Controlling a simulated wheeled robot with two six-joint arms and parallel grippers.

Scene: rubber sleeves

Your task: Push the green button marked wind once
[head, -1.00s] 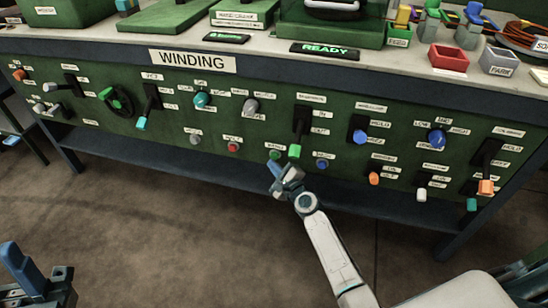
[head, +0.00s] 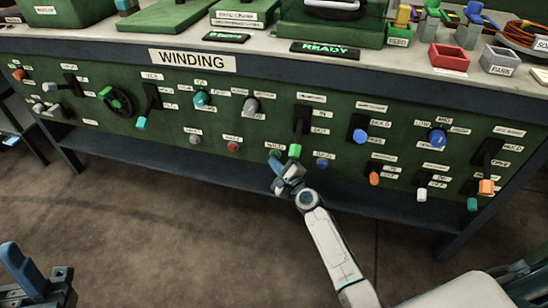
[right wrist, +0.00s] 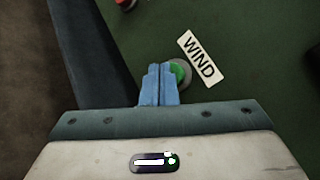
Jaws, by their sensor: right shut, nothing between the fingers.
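The green button (right wrist: 180,72) sits in a grey ring on the green panel, beside a white label reading WIND (right wrist: 200,59) in the right wrist view. In the head view the button (head: 276,154) is small, just above my right gripper (head: 276,164). My right gripper's blue fingers (right wrist: 159,70) are shut together and empty. Their tips overlap the button's left edge in the wrist view; I cannot tell whether they touch it. My left gripper (head: 40,272) is partly in view at the lower left, far from the panel; its jaw opening is unclear.
A lever with a green tip (head: 295,151) hangs just right of the button and above my gripper. A blue button (head: 322,163) is to the right, a red button (head: 233,147) to the left. A dark shelf (head: 200,165) runs below the panel.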

